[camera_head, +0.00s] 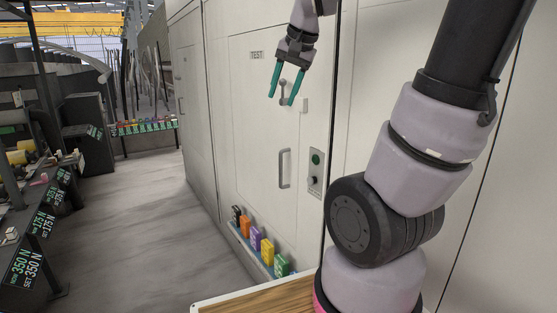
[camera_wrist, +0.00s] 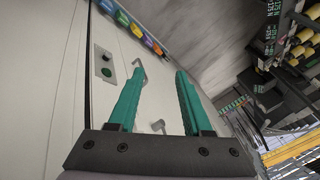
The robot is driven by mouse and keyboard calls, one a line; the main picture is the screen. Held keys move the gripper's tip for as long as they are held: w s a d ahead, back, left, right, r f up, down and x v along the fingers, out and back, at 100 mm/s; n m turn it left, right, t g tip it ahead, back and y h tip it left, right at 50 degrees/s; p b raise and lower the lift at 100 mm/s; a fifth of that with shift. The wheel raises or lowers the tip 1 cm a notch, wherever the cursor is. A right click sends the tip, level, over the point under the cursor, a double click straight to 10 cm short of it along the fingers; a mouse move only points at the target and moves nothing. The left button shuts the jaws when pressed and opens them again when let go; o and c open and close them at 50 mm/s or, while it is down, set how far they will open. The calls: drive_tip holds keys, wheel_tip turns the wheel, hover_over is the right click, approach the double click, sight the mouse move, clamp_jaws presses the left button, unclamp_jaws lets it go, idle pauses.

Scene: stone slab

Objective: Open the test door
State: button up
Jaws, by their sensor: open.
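The test door (camera_head: 262,120) is a pale panel with a "TEST" label (camera_head: 257,55) near its top, and it looks shut. A grey metal pull handle (camera_head: 284,168) is on its right side, and a small lever latch (camera_head: 283,92) sits higher up. My gripper (camera_head: 281,102) has teal fingers, spread apart and empty, in front of the upper door by the latch. In the wrist view the door's handle (camera_wrist: 139,72) shows beyond the fingers, and the latch (camera_wrist: 158,127) shows between them. I cannot tell whether a finger touches the latch.
A control plate (camera_head: 315,172) with a green button is right of the door. Several coloured boxes (camera_head: 267,251) stand on a low ledge beneath it. A wooden top (camera_head: 258,301) is at the bottom. Racks with labels (camera_head: 33,262) stand at left; the floor (camera_head: 140,220) between is clear.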

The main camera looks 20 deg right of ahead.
drive_tip(key=w+d+f+m+g+h, duration=0.2)
drive_tip(key=w+d+f+m+h, duration=0.1)
drive_tip(key=w+f, duration=0.9)
drive_tip(key=w+d+f+m+g+h, duration=0.2)
drive_tip(key=w+d+f+m+h, duration=0.15)
drive_tip(key=w+f, duration=0.85)
drive_tip(key=shift+y, duration=0.45)
drive_tip(key=w+d+f, duration=0.1)
drive_tip(key=f, duration=0.1)
drive_tip(key=w+d+f, duration=0.1)
drive_tip(key=f, duration=0.1)
drive_tip(key=w+d+f, duration=0.1)
drive_tip(key=d+f, duration=0.1)
drive_tip(key=f, duration=0.1)
drive_tip(key=shift+w, duration=0.3)
clamp_jaws()
drive_tip(key=shift+r, duration=0.1)
